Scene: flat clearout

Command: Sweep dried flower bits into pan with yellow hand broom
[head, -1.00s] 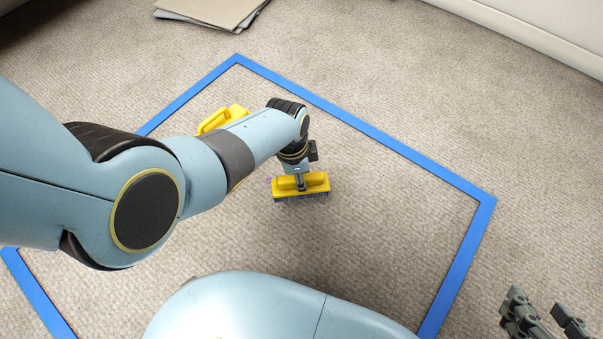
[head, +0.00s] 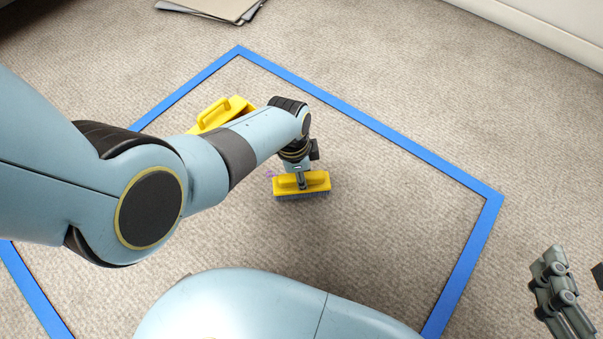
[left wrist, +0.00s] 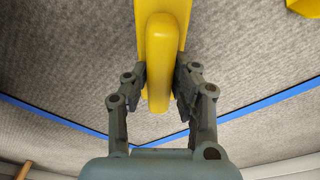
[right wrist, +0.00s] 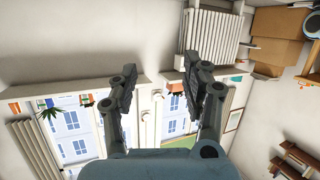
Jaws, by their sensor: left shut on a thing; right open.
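The yellow hand broom (head: 312,184) rests bristles-down on the carpet, or just above it; I cannot tell which. My left gripper (head: 299,180) is shut on its handle, and the left wrist view shows the fingers (left wrist: 160,88) on both sides of the yellow handle (left wrist: 160,50). The yellow pan (head: 222,110) lies behind my left arm, which hides part of it. A corner of it shows in the left wrist view (left wrist: 304,6). A small pinkish-purple spot, likely flower bits (head: 271,176), shows beside the broom's left end. My right gripper (head: 578,288) is open and empty, off to the right.
Blue tape (head: 375,128) marks a four-sided area on the carpet around the broom and pan. Flat cardboard-like sheets (head: 215,8) lie at the back. A white wall base (head: 530,32) runs along the upper right. Carpet right of the broom is clear.

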